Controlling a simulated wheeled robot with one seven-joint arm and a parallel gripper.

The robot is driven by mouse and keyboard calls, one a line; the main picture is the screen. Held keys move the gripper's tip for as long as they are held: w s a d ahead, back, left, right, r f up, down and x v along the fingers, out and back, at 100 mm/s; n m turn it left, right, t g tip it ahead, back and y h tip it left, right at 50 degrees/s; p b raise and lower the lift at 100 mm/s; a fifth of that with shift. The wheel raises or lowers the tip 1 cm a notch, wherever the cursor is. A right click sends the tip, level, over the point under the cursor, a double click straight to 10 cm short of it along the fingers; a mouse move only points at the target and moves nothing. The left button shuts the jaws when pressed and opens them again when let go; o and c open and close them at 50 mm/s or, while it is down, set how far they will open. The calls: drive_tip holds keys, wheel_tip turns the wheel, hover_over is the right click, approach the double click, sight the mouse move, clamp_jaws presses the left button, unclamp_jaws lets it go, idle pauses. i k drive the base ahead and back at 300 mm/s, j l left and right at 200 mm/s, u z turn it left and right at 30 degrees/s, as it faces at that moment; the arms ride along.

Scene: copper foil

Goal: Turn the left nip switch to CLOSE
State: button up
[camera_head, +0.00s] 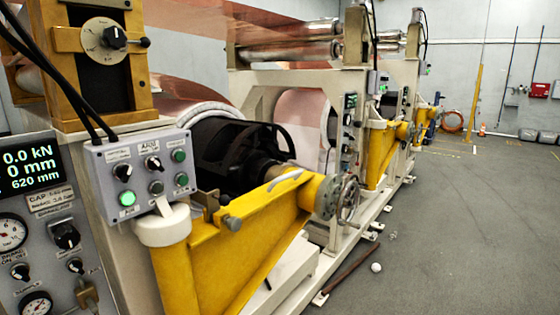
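A grey control box (140,172) stands on a yellow post at left. It carries a left black selector knob (122,171), an upper middle black selector knob (151,162), a lower middle knob (156,187) and green buttons, the lower left one (127,198) lit brightly. The labels above the knobs are too small to read surely, so I cannot tell which is the left nip switch or which way it is set. A grey panel at far left also has a large black knob (66,235) and smaller ones below. My gripper is not in view.
A display (30,170) reads 0.0 kN, 0 mm and 620 mm. Black cables hang above the box. Grey floor (460,240) is open at right, with a white ball (376,267) and a rod.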

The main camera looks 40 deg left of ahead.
sight(124, 173)
drive_tip(key=i+u, duration=0.3)
drive_tip(key=u, duration=0.15)
drive_tip(key=i+l+u, duration=0.15)
drive_tip(key=i+u, duration=0.25)
drive_tip(key=i+l+u, duration=0.2)
drive_tip(key=u, duration=0.25)
drive_tip(key=i+u, duration=0.2)
drive_tip(key=u, duration=0.25)
drive_tip(key=i+l+u, duration=0.15)
drive_tip(key=u, duration=0.3)
drive_tip(key=i+l+u, duration=0.15)
drive_tip(key=u, duration=0.3)
drive_tip(key=i+l+u, duration=0.15)
drive_tip(key=u, duration=0.3)
drive_tip(key=l+u, duration=0.3)
drive_tip(key=u, duration=0.15)
drive_tip(key=i+l+u, duration=0.25)
drive_tip(key=l+u, duration=0.3)
drive_tip(key=k+j+z, duration=0.35)
drive_tip(key=k, duration=0.1)
